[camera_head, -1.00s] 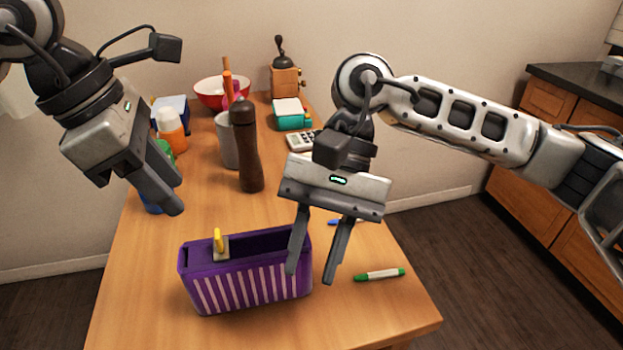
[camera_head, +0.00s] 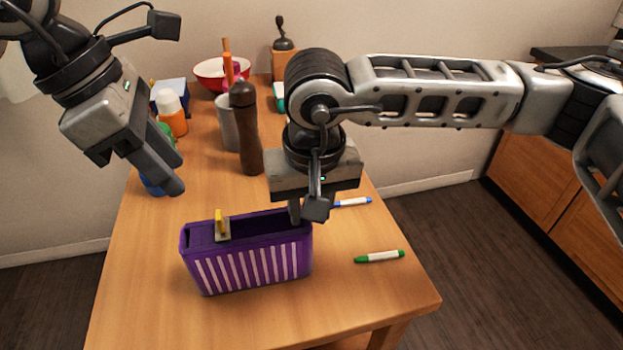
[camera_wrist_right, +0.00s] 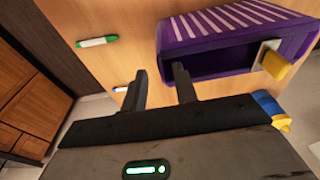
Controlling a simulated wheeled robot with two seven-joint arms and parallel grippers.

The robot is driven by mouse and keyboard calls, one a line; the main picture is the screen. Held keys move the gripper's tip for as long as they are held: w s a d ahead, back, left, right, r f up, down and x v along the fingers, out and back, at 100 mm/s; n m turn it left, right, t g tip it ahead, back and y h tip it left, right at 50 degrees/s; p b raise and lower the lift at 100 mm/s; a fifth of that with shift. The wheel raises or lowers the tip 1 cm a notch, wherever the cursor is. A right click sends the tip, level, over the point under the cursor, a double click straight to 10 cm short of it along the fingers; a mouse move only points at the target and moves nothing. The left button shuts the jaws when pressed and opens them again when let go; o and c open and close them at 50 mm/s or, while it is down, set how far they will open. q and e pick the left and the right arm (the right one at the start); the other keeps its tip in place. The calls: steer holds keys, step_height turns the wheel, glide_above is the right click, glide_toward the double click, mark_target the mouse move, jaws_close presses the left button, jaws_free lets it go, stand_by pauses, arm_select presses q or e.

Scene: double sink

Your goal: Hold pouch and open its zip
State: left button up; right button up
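The purple pouch (camera_head: 250,262) with white stripes stands upright near the table's front edge. Its beige slider with a yellow zip pull (camera_head: 220,222) sits on top, left of the middle; a dark recess shows to its right. My right gripper (camera_head: 298,212) points down at the pouch's right end, partly hidden by its own wrist. In the right wrist view its fingers (camera_wrist_right: 161,80) are apart, with the near end of the pouch (camera_wrist_right: 215,28) between or just beyond them; contact is unclear. My left gripper (camera_head: 178,175) hangs open and empty, behind and left of the pouch.
A green marker (camera_head: 380,257) and a blue marker (camera_head: 352,202) lie right of the pouch. A brown mill (camera_head: 246,130), grey cup (camera_head: 227,120), orange bottle (camera_head: 171,112) and red bowl (camera_head: 213,78) stand behind.

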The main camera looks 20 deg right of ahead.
steer(key=f, duration=0.4)
steer(key=w+f, duration=0.1)
steer(key=f, duration=0.2)
jaws_close()
stand_by(0.3)
arm_select(q)
jaws_close()
steer(key=w+a+f+m+h, duration=0.1)
steer(key=a+h, duration=0.4)
steer(key=a, duration=0.5)
steer(key=shift+w+a+f+g, duration=0.15)
steer(key=shift+a+f+g, duration=0.2)
steer(key=shift+f, duration=0.3)
